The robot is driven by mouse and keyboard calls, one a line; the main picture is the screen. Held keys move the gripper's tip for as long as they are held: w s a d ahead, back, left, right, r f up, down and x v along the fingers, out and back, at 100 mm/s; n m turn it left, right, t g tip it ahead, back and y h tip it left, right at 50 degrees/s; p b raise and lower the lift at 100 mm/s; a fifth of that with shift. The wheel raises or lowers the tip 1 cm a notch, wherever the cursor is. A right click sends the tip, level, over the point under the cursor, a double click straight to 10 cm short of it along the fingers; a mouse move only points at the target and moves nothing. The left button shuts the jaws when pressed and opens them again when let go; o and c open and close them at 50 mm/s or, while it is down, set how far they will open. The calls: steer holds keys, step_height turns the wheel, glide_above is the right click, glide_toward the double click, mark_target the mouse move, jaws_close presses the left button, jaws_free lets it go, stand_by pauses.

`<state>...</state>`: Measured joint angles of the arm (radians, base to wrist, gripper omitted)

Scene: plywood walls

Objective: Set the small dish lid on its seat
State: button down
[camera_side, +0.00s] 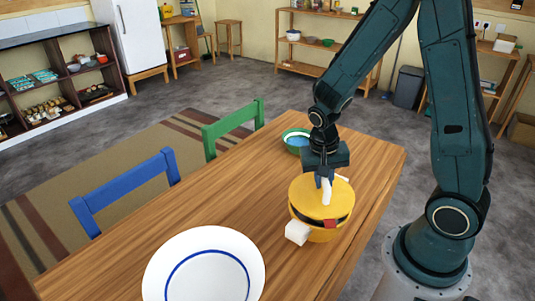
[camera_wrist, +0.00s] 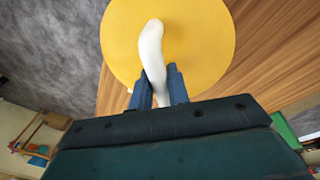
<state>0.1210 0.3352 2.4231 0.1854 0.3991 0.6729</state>
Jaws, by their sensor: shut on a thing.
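A round yellow lid (camera_side: 312,205) with a curved white handle (camera_side: 326,192) is over a yellow dish (camera_side: 322,236) near the table's right edge. My gripper (camera_side: 324,178) points down and is shut on the handle. A dark gap shows between lid and dish at the front; contact at the back is hidden. In the wrist view the lid (camera_wrist: 205,45) fills the upper middle, with the white handle (camera_wrist: 151,45) between the blue fingers (camera_wrist: 159,88). The lid hides the dish there.
A white block (camera_side: 297,232) and a small red piece (camera_side: 330,223) are at the dish's front. A blue-ringed white plate (camera_side: 172,272) lies at the front, and a green bowl (camera_side: 290,134) is behind. Blue (camera_side: 128,183) and green (camera_side: 230,122) chairs stand left. The table's middle (camera_side: 215,200) is clear.

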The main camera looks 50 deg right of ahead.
mark_target(322, 190)
steer(key=shift+f, duration=0.6)
stand_by(0.3)
steer(key=shift+f, duration=0.35)
steer(key=shift+f, duration=0.8)
stand_by(1.2)
steer(key=c, duration=1.3)
jaws_free()
steer(key=shift+o, duration=0.2)
step_height(322, 190, up, 14)
steer(key=a, duration=0.2)
steer(key=shift+w+a+f, duration=0.15)
steer(key=shift+w+f, duration=0.05)
steer(key=shift+w, duration=0.1)
